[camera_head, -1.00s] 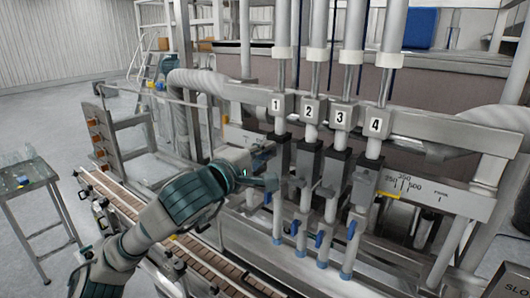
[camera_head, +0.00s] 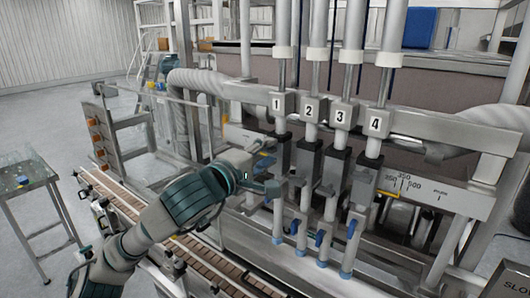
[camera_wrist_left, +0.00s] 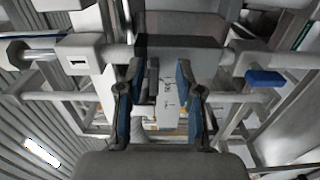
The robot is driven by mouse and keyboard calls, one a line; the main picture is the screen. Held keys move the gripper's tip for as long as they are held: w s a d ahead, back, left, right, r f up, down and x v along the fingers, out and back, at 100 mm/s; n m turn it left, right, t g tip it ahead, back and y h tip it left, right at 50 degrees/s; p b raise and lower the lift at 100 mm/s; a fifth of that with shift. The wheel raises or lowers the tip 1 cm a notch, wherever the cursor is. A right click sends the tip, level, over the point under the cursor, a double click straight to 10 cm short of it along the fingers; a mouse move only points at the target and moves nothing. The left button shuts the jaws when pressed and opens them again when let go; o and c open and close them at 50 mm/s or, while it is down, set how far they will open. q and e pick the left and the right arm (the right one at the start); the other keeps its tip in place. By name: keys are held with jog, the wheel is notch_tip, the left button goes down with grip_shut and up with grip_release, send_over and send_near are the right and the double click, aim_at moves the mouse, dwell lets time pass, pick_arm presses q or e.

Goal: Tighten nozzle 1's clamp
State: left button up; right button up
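Nozzle 1 (camera_head: 278,218) hangs below the label 1 plate (camera_head: 277,103) in the head view, upright with a blue tip. My left gripper (camera_head: 268,187) comes in from the left, its fingers at the upper part of nozzle 1. In the left wrist view the two blue-padded fingers of the left gripper (camera_wrist_left: 160,88) stand apart, with a pale block showing beyond the gap. I cannot tell if they touch anything. Nozzle 1's clamp is not clearly visible behind the gripper. A blue lever (camera_wrist_left: 265,77) shows at right in the wrist view. My right gripper is out of view.
Nozzles 2 (camera_head: 302,235), 3 (camera_head: 325,240) and 4 (camera_head: 350,250) stand close to the right, with blue levers. A conveyor (camera_head: 205,262) runs below. A small side table (camera_head: 28,178) stands at far left. A scale plate (camera_head: 440,192) is at right.

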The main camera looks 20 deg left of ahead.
pick_arm(q)
jog(key=shift+r, duration=0.1)
jog(key=v, duration=1.2)
jog(key=shift+w+a, duration=0.1)
jog(key=shift+a, duration=0.05)
